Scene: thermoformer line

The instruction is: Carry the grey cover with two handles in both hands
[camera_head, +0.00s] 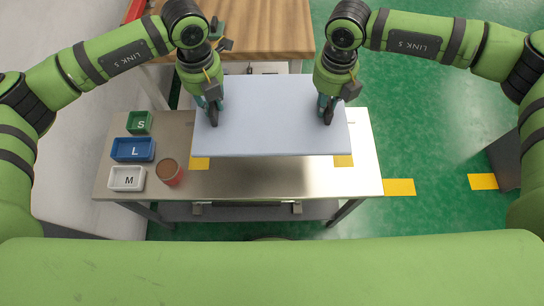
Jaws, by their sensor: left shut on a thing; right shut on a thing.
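The grey cover (270,125) is a flat pale grey-blue panel over the right part of a steel table. My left gripper (213,118) is shut at the cover's left side, and my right gripper (327,117) is shut at its right side. The handles are hidden by the fingers, with only small teal parts showing beside them. The cover looks level. I cannot tell how far it is above the table.
The steel table (270,181) carries a green S bin (139,122), a blue L bin (133,149), a white M bin (127,178) and a red cup (170,171) left of the cover. A wooden table (265,28) stands behind. Yellow marks (399,187) lie on the green floor.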

